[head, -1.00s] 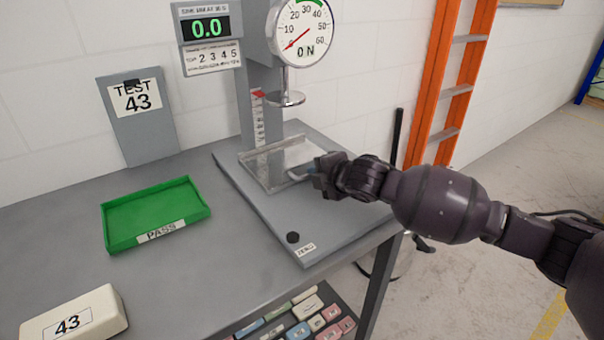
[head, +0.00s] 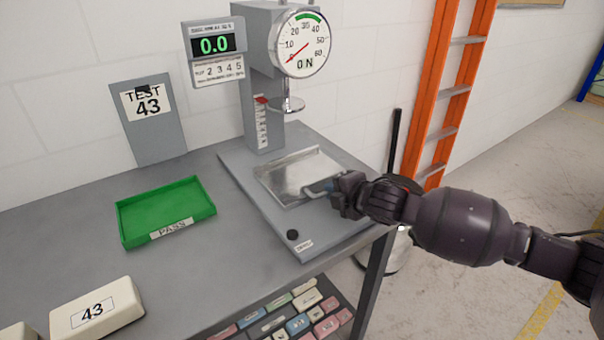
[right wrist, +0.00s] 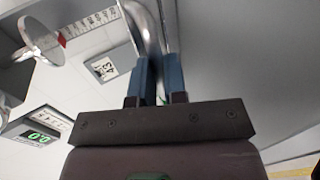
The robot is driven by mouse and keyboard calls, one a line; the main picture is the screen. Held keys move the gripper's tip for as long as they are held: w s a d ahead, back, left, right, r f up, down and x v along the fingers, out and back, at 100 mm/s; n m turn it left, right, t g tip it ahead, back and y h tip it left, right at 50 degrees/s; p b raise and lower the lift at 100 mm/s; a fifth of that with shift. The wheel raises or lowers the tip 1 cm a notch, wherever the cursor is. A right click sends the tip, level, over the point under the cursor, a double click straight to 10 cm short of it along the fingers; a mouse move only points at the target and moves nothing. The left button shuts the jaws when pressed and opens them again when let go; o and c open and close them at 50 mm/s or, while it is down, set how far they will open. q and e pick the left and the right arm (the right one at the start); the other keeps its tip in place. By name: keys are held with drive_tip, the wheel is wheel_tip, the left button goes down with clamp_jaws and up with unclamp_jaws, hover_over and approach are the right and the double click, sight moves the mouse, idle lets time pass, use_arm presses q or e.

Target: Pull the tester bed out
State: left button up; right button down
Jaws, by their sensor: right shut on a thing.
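The tester bed (head: 290,176) is a shiny metal plate with a low rim on the grey tester base (head: 345,232), under the round press plate (head: 287,105). A curved metal handle (head: 318,192) is on its front right side. My right gripper (head: 334,186) is shut on the bed handle; its blue fingers (right wrist: 156,75) flank the metal bar in the right wrist view. The bed sits forward of the press plate, and nothing lies on it. My left gripper is not in view.
A green PASS tray (head: 165,212) and a cream block marked 43 (head: 97,308) lie on the table to the left. A TEST 43 sign (head: 148,120) stands behind. Several coloured blocks (head: 298,323) fill a lower shelf. An orange ladder (head: 450,100) stands at right. The display (head: 213,44) reads 0.0.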

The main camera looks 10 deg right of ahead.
drive_tip(key=shift+s+d+r+p, duration=0.15)
drive_tip(key=shift+s+d+p, duration=0.15)
drive_tip(key=shift+s, duration=0.3)
drive_tip(key=shift+s+d+p, duration=0.3)
drive_tip(key=shift+s+p, duration=0.25)
drive_tip(key=shift+s, duration=0.6)
drive_tip(key=shift+s+d+p, duration=0.35)
drive_tip(key=shift+s+p, duration=0.25)
drive_tip(key=shift+s, duration=0.25)
drive_tip(key=shift+s+d+p, duration=0.35)
drive_tip(key=shift+s+p, duration=0.2)
drive_tip(key=shift+s, duration=0.3)
drive_tip(key=shift+s+d+p, duration=0.2)
drive_tip(key=shift+s+p, duration=0.1)
drive_tip(key=shift+s, duration=0.25)
drive_tip(key=shift+s+d+p, duration=0.2)
drive_tip(key=shift+s+p, duration=0.05)
drive_tip(key=shift+s, duration=0.3)
drive_tip(key=c, duration=1.6)
unclamp_jaws()
drive_tip(key=shift+s, duration=0.15)
drive_tip(key=o, duration=0.5)
drive_tip(key=shift+f, duration=0.2)
drive_tip(key=shift+o, duration=0.5)
